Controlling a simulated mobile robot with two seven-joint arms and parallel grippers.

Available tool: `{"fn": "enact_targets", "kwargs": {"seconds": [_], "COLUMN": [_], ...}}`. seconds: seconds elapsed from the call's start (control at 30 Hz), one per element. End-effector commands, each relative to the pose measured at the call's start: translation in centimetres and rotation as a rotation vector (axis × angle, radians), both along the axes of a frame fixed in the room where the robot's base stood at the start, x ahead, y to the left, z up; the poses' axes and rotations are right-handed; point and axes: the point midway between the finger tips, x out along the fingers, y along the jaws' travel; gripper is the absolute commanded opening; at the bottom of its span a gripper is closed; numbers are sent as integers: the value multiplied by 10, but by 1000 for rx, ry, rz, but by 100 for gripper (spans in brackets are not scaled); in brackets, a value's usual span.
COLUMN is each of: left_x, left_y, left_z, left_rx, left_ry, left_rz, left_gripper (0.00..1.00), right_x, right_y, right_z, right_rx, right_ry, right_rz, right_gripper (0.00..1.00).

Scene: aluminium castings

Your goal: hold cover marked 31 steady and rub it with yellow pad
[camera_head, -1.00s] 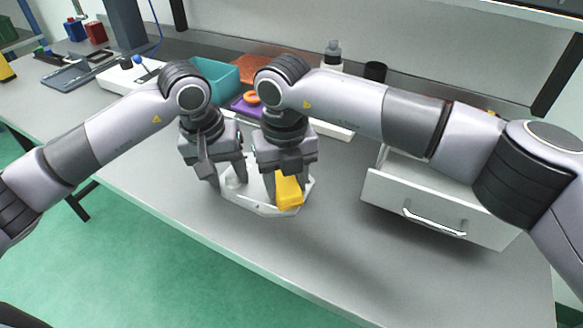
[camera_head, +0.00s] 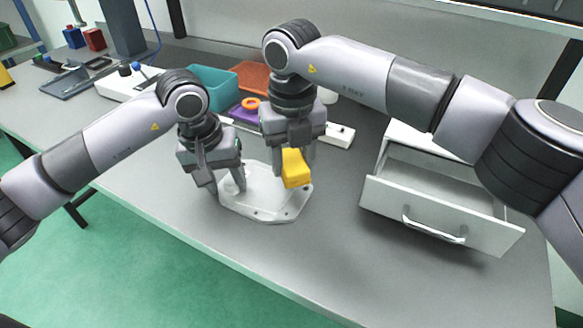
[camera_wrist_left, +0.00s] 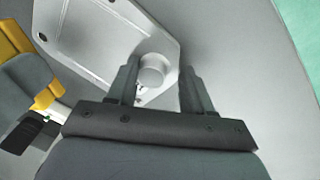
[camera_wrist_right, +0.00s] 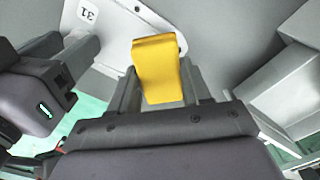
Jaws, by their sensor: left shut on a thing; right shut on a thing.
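The light grey cast cover (camera_head: 265,205) lies flat on the grey table, and the right wrist view shows its label 31 (camera_wrist_right: 88,13). My left gripper (camera_head: 226,186) is at the cover's left part. In the left wrist view its fingers (camera_wrist_left: 160,85) are around a round boss (camera_wrist_left: 153,70) on the cover, shut on it. My right gripper (camera_head: 294,168) is shut on the yellow pad (camera_head: 296,170). The pad also shows in the right wrist view (camera_wrist_right: 156,65). It hangs over the cover's right part; whether it touches the cover I cannot tell.
An open white drawer (camera_head: 435,210) stands on the right. Behind the grippers are a teal bin (camera_head: 212,85), an orange tray (camera_head: 256,78) and a purple tray holding an orange ring (camera_head: 250,103). The table front is clear.

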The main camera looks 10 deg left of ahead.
Motion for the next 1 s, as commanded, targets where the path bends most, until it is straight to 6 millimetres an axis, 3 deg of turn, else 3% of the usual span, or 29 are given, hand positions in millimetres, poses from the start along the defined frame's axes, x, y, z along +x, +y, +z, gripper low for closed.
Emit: {"fn": "enact_targets", "kwargs": {"seconds": [0.4, 0.9, 0.93, 1.0], "left_x": [-1, -1, -1, -1], "left_y": [0, 0, 0, 0], "left_z": [-2, -2, -2, -2], "left_rx": [1, 1, 1, 1], "left_ry": [4, 4, 4, 4], "left_rz": [0, 0, 0, 0], "left_gripper": [6, 6, 60, 80], "right_x": [-1, -1, -1, -1], "right_y": [1, 1, 1, 1], "right_z": [34, 35, 35, 35], "right_rx": [1, 1, 0, 0], "right_ry": [0, 0, 1, 1], "right_rz": [1, 1, 1, 1], "right_gripper": [23, 23, 23, 23]}}
